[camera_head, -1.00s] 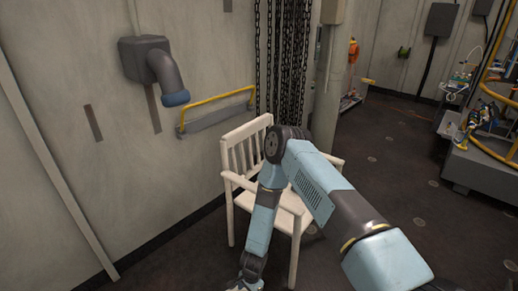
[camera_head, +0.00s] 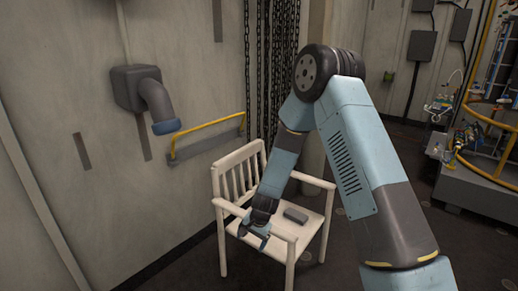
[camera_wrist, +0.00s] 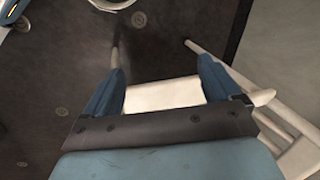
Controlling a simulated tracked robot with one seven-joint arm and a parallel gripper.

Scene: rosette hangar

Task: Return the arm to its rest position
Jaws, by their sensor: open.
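My arm reaches forward with its elbow raised and its forearm sloping down toward a white wooden chair (camera_head: 262,165). My gripper (camera_head: 254,237) hangs over the left front part of the chair, near an armrest. In the wrist view my gripper (camera_wrist: 161,75) shows its two blue fingers wide apart, with nothing held between them. The white chair seat (camera_wrist: 165,95) shows below and between the fingers. A small dark grey block (camera_head: 296,215) lies on the seat, right of my gripper and apart from it.
The chair's slatted back stands near the wall. A yellow rail (camera_head: 208,137), a grey bent pipe (camera_head: 157,100) and hanging black chains (camera_head: 272,80) are along that wall. A grey platform with yellow railing (camera_head: 478,185) stands at right. Dark floor (camera_wrist: 75,60) lies open beside the chair.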

